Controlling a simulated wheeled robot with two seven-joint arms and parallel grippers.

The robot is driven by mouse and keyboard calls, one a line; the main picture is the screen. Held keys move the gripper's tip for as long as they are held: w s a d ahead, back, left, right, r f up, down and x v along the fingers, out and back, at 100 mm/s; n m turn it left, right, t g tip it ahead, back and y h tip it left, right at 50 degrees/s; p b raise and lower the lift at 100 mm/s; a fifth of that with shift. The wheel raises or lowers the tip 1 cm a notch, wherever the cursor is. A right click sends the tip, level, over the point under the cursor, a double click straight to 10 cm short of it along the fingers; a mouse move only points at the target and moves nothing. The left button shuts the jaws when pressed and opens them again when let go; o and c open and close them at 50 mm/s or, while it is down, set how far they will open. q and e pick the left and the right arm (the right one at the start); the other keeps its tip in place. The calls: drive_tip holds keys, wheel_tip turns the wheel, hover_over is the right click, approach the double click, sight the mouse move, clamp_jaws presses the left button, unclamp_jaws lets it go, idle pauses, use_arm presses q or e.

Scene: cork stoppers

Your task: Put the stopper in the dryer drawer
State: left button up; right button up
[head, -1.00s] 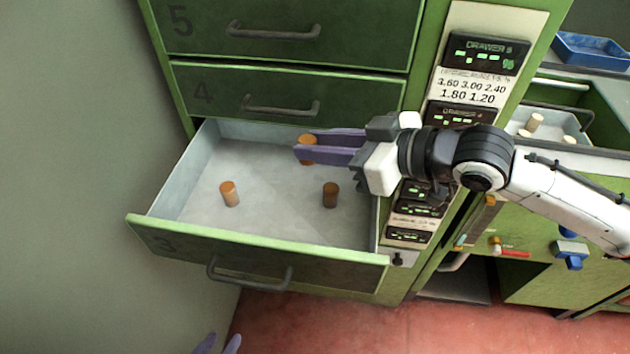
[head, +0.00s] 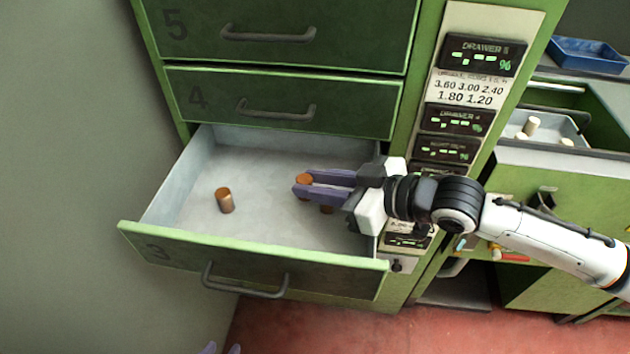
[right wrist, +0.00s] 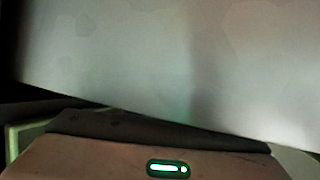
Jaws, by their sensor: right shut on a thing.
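Drawer 3 (head: 255,243) of the green dryer is pulled open, with a pale grey inside. My right gripper (head: 304,187) has purple fingers and reaches in from the right over the drawer. It is shut on a cork stopper (head: 303,180) at its fingertips; whether that stopper touches the drawer floor is unclear. One stopper (head: 225,200) stands in the drawer to the left. Another stopper (head: 326,209) is mostly hidden under the right gripper's fingers.
Closed drawer 4 (head: 285,100) and drawer 5 (head: 275,30) are above the open one. A display panel (head: 455,120) is right of the drawers. A tray (head: 560,127) with pale stoppers and a blue bin (head: 590,54) are at the right. The right wrist view shows mostly a blank grey surface.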

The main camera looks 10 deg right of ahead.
drive_tip(key=shift+s+f, duration=0.1)
drive_tip(key=shift+f, duration=0.35)
drive_tip(key=o, duration=1)
drive_tip(key=shift+f, duration=0.25)
drive_tip(key=shift+s, duration=0.1)
drive_tip(key=shift+r, duration=0.45)
drive_tip(key=v, duration=0.8)
drive_tip(key=r+v, duration=0.1)
drive_tip(key=v, duration=0.3)
drive_tip(key=shift+w+p, duration=0.3)
drive_tip(key=shift+p, duration=0.05)
